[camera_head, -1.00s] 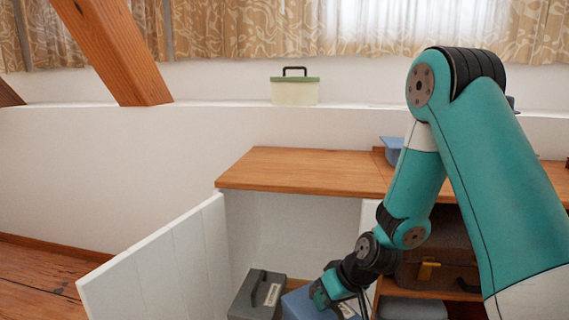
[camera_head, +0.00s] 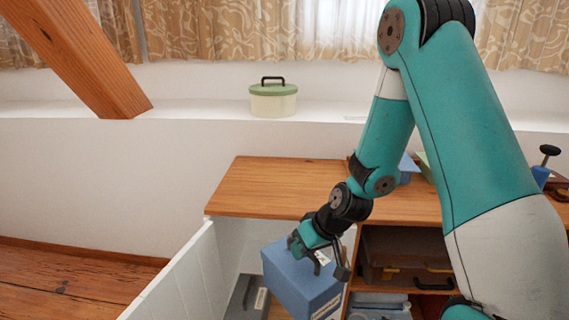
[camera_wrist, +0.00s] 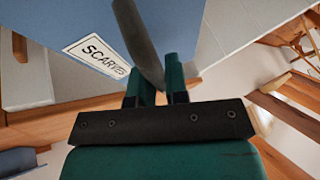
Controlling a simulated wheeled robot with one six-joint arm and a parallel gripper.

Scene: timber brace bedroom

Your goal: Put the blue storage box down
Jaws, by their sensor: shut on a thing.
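The blue storage box (camera_head: 302,283) hangs tilted from my gripper (camera_head: 318,262), in front of the open cabinet below the wooden top. My gripper is shut on the box near its top; the exact grip point is partly hidden by the fingers. The box's underside is not visible.
A grey box (camera_head: 246,296) stands in the cabinet behind the white open door (camera_head: 190,280). A wooden top (camera_head: 270,188) has clear room at its left. A brown case (camera_head: 405,245) fills the shelf at right. A green-lidded tin (camera_head: 273,98) stands on the ledge.

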